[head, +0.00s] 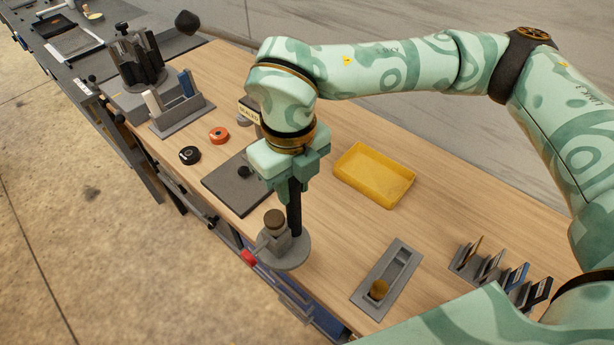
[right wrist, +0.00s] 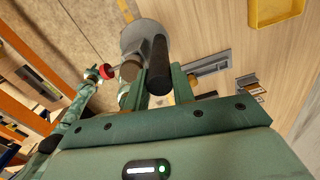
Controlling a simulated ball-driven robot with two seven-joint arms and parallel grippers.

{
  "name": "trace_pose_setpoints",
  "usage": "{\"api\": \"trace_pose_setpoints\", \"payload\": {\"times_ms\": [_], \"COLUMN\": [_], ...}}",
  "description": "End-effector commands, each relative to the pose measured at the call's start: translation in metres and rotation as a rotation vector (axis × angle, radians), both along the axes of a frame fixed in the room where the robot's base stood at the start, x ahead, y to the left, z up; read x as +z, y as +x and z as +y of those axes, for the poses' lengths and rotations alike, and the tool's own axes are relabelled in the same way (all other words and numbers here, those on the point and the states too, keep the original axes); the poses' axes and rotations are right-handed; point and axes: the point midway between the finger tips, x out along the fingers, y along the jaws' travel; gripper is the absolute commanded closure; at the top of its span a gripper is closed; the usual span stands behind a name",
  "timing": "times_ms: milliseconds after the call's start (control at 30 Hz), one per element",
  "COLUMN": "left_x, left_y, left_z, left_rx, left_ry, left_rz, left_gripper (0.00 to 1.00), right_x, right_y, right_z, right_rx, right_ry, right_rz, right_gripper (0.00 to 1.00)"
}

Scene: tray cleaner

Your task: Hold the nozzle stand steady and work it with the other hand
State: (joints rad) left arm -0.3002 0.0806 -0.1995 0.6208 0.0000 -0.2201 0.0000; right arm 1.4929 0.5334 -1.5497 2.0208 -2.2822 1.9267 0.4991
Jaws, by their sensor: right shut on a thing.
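The nozzle stand has a round grey base (head: 297,250), an upright black post (head: 295,215), a brown knob (head: 274,218) and a red tip (head: 248,258) pointing left. It stands near the table's front edge. My right gripper (head: 294,188) comes down from above and is shut on the black post. In the right wrist view the post (right wrist: 159,62) runs up from between the fingers, with the brown knob (right wrist: 130,71) and red tip (right wrist: 106,71) beside it.
A yellow tray (head: 397,194) lies right of my right gripper. A grey slotted block (head: 366,297) with a brass knob and a rack of cards (head: 490,268) stand at right. A dark plate (head: 222,187), an orange roll (head: 218,135) and a black roll (head: 189,155) lie left.

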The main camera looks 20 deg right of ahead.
Motion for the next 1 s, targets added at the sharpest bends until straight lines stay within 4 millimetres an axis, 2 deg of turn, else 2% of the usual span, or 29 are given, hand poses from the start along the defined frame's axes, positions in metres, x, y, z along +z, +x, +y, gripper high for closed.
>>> {"api": "trace_pose_setpoints", "payload": {"times_ms": [433, 1000], "left_x": [-0.002, -0.025], "left_y": [0.000, -0.003], "left_z": [0.000, 0.000], "left_rx": [-0.001, -0.001], "left_ry": [0.000, -0.001], "left_rz": [0.000, 0.008], "left_gripper": [0.49, 0.49], "right_x": [0.001, -0.026], "right_y": [-0.001, 0.014], "right_z": [0.002, -0.022], "right_rx": [-0.001, -0.002], "right_ry": [0.001, 0.001], "right_rz": [-0.002, -0.002], "right_gripper": [1.00, 1.00]}}
